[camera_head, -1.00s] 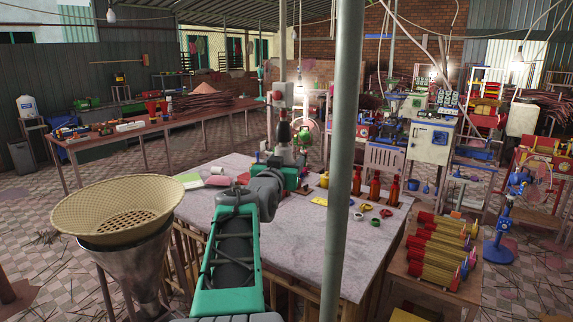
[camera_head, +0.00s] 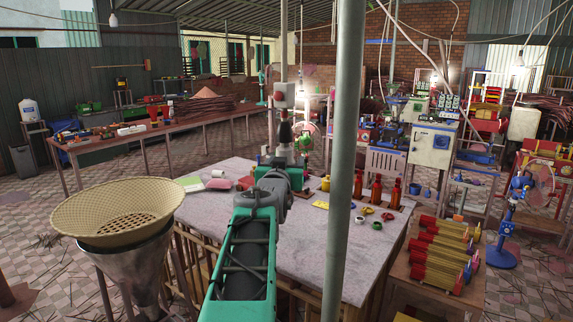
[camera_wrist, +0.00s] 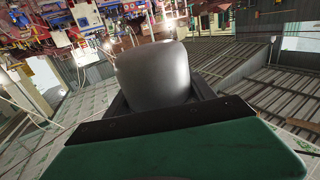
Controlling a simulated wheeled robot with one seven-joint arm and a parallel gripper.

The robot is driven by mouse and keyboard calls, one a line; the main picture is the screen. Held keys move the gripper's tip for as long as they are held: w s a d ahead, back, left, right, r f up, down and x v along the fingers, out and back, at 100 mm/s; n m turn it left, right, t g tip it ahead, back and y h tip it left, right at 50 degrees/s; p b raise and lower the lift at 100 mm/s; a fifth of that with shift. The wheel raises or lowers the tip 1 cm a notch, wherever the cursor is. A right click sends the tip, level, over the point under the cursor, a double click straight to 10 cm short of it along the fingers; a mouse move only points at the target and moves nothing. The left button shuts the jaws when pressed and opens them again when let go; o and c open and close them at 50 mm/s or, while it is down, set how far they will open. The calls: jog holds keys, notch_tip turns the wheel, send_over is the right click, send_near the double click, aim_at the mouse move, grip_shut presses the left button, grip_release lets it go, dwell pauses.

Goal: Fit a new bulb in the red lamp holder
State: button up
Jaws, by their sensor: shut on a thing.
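In the wrist view my gripper (camera_wrist: 155,92) shows as dark jaws on both sides of a smooth, dull grey rounded thing (camera_wrist: 153,70). The jaws are shut on it; whether it is the bulb I cannot tell. In the head view my green arm reaches over the pale work table (camera_head: 300,241), and its wrist hides the gripper and its load. Small coloured ring-like pieces lie on the table's right side, among them a red one (camera_head: 367,210). I cannot tell whether it is the red lamp holder.
A grey post (camera_head: 342,150) stands upright in front of the table. A woven basket (camera_head: 115,212) on a metal funnel is at left. Red bottles (camera_head: 376,190) stand on the table's right part. Red and yellow cylinders (camera_head: 440,250) lie on a side table. The table's front middle is clear.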

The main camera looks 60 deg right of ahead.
jog(key=shift+n+t+b, duration=0.4)
jog(key=shift+t+b, duration=0.1)
jog(key=shift+t, duration=0.1)
jog(key=o, duration=1.5)
